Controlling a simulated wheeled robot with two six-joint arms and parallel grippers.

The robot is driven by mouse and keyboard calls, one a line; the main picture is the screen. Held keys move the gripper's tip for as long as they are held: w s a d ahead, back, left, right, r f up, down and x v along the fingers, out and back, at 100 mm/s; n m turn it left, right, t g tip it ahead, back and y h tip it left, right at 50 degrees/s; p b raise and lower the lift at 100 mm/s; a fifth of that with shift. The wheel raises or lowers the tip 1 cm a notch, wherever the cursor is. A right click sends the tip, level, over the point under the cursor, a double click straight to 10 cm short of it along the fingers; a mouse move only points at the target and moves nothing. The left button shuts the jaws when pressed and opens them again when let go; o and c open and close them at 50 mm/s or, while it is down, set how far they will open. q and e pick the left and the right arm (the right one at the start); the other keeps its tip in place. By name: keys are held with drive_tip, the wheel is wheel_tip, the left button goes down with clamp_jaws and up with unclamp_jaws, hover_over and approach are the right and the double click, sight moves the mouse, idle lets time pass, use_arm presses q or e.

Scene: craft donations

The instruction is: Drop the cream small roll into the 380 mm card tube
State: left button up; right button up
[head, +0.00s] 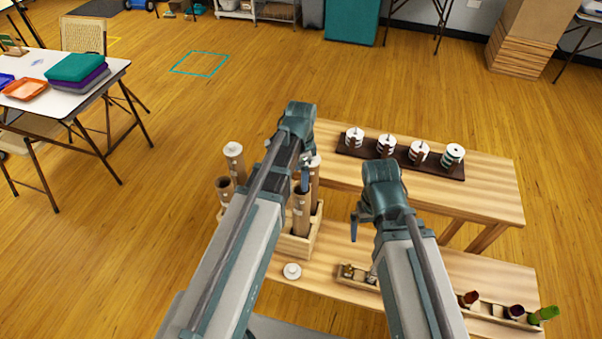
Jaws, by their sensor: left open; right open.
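Several brown card tubes stand upright in a wooden crate (295,245), partly behind my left arm. One tube (235,165) at the back left has a pale cap, another (225,190) shows a dark open top, and a front tube (301,215) stands below my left gripper. Which one is 380 mm I cannot tell. My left gripper (305,182) is open, pointing down over the crate, with no roll visible in it. My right gripper (355,228) is open above the table, right of the crate. I cannot make out the cream small roll for certain.
A pale round cap (292,271) lies on the near table. A small wooden holder (350,281) and a rack (485,310) with red, dark red and green rolls stand to its right. Several striped spools sit on a dark board (400,160) on the raised shelf (490,185).

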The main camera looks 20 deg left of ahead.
wheel_tip(320, 180, up, 14)
drive_tip(key=p, duration=1.4)
drive_tip(key=shift+f, duration=0.2)
wheel_tip(320, 180, down, 13)
drive_tip(key=b, duration=1.3)
drive_tip(key=shift+b, duration=0.35)
wheel_tip(320, 180, up, 14)
drive_tip(key=p, duration=1.4)
wheel_tip(320, 180, down, 15)
drive_tip(key=b, duration=1.5)
wheel_tip(320, 180, up, 8)
drive_tip(key=p, duration=0.8)
drive_tip(key=shift+r+p, duration=0.25)
drive_tip(key=shift+p, duration=0.1)
